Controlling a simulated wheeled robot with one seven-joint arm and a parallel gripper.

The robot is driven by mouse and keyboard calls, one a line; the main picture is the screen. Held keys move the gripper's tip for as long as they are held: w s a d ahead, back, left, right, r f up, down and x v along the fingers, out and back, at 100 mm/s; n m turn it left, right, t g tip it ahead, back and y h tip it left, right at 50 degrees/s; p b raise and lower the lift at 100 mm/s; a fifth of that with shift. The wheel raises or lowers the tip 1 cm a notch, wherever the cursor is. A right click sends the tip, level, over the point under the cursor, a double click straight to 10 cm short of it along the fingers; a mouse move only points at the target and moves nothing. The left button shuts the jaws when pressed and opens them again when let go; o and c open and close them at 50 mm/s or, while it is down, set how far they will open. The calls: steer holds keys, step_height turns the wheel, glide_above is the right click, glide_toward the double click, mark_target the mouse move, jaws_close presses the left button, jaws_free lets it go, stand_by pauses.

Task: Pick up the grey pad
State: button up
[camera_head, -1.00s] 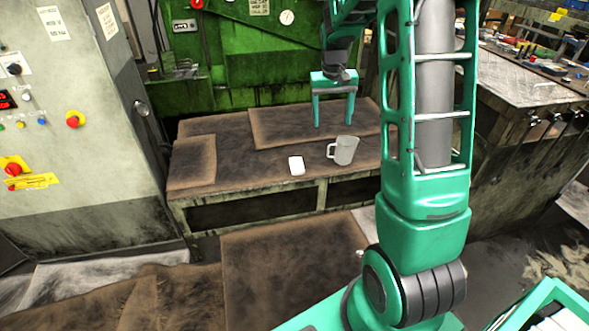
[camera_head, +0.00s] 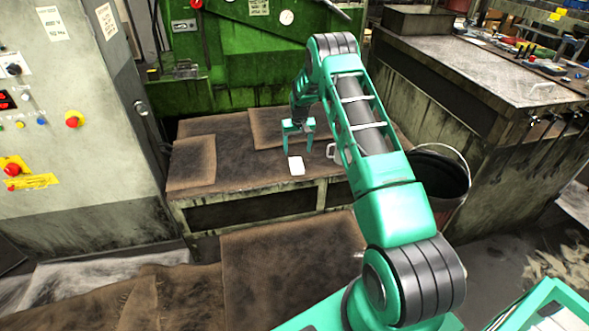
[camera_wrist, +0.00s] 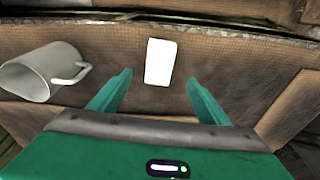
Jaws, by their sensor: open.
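A small pale, nearly white rectangular pad (camera_head: 296,165) lies flat near the front edge of the low bench; I take it for the grey pad. It also shows in the wrist view (camera_wrist: 160,62), ahead of and between my fingers. My gripper (camera_head: 298,150) is green, open and empty, above the bench just behind the pad in the head view. In the wrist view my gripper (camera_wrist: 158,92) has its two fingertips apart, one on each side of the pad's line. The fingers do not touch the pad.
Brown mats lie on the bench (camera_head: 250,190). A dark bucket (camera_head: 440,175) stands right of the bench. A control cabinet (camera_head: 80,130) stands left.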

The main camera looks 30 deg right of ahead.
mark_target(296, 164)
steer(key=shift+w+d+f, duration=0.1)
steer(key=shift+w+f, duration=0.2)
steer(key=shift+f, duration=1.4)
steer(key=shift+w+d+f, duration=0.15)
steer(key=shift+w+f, duration=0.2)
steer(key=shift+f, duration=1.3)
steer(key=shift+w+d+f, duration=0.1)
steer(key=shift+w+f, duration=0.2)
steer(key=shift+f, duration=1.4)
steer(key=c, duration=1.1)
